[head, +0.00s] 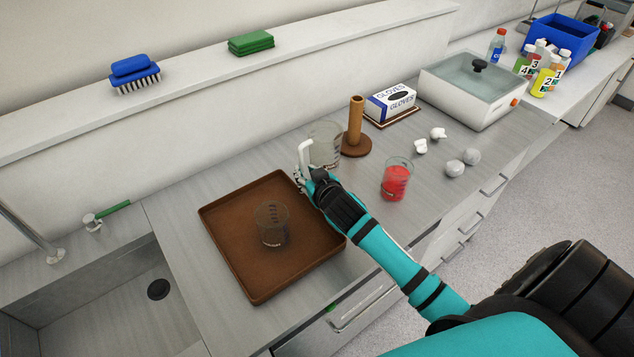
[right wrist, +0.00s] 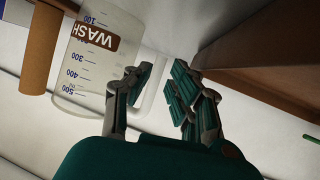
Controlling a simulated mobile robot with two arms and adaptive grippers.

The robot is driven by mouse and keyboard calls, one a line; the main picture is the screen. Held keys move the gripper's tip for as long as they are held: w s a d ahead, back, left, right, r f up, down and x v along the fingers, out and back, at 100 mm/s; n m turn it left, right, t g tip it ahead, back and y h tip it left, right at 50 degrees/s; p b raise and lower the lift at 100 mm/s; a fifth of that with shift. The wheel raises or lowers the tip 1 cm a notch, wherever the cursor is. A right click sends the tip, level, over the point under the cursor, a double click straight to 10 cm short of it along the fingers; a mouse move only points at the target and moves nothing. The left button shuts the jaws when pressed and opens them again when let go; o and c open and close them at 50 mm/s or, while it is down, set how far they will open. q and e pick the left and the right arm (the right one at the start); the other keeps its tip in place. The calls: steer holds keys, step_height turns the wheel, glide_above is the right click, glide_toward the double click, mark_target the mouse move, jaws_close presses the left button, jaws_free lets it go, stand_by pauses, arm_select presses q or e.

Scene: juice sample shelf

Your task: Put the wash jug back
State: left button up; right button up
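The wash jug (head: 325,142) is a clear measuring jug with a pale handle. It appears to stand upright on the counter, just behind the brown tray. In the right wrist view the jug (right wrist: 92,62) shows upside down, with a brown WASH label and blue volume marks. My right gripper (head: 308,178) is at the jug's handle side. In the right wrist view its fingers (right wrist: 157,92) are apart, with the handle (right wrist: 150,97) between them. I see no clear grip on the handle. My left gripper is not in view.
A brown tray (head: 229,273) holds a clear beaker (head: 272,225). A wooden post (head: 355,122) on a round base stands close right of the jug. A beaker of red liquid (head: 396,179), white lumps (head: 421,147) and a glove box (head: 391,102) are further right. A sink (head: 105,290) lies left.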

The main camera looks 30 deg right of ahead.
steer(key=v, duration=0.8)
steer(key=shift+s+r+b, duration=0.15)
steer(key=shift+s+b, duration=0.1)
steer(key=shift+b, duration=0.1)
